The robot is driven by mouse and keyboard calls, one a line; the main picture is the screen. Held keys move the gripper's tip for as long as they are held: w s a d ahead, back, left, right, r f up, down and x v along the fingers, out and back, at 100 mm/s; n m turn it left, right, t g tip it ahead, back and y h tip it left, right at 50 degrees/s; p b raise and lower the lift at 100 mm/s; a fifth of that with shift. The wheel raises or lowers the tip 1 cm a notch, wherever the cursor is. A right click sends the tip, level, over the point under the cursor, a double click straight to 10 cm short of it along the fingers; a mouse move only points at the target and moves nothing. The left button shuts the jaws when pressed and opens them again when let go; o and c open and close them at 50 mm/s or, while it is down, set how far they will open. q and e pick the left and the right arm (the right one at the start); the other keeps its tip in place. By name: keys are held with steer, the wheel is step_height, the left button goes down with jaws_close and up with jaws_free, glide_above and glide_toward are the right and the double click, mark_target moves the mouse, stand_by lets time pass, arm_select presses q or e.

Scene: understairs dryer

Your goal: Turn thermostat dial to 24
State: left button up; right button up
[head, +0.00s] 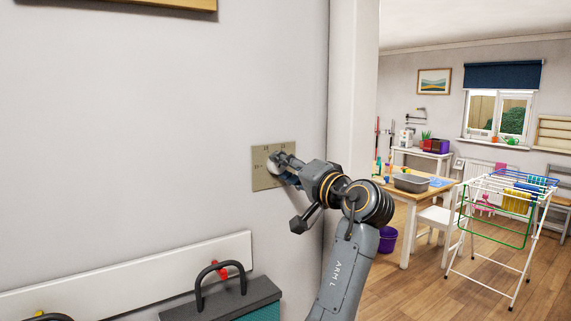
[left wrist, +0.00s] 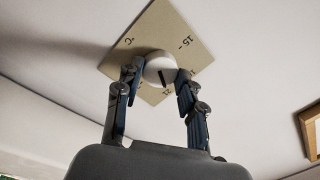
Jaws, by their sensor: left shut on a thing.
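The thermostat is a beige square plate (head: 260,180) on the pale wall. It also shows in the left wrist view (left wrist: 193,28), where it looks tilted. Its round white dial (left wrist: 157,64) has a dark pointer mark. My left gripper (head: 283,165) reaches the plate from the right. In the left wrist view its fingers (left wrist: 158,72) are shut on the dial from both sides and hide some markings. My right gripper is not in view.
A white rail (head: 130,275) with a red hook runs along the wall below. Right of the wall edge, a wooden table (head: 425,198) and a drying rack (head: 503,215) stand on open floor.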

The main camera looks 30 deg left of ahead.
arm_select(q)
steer(key=shift+s+m+t+p, duration=0.1)
steer(key=shift+m+t+p, duration=0.3)
steer(key=shift+m+p, duration=2.8)
steer(key=shift+m+t+p, duration=0.4)
steer(key=shift+m+p, duration=2.3)
steer(key=shift+m, duration=0.9)
steer(key=o, duration=1.2)
steer(key=v, duration=0.7)
steer(key=shift+s+d, duration=0.1)
steer(key=shift+d, duration=0.1)
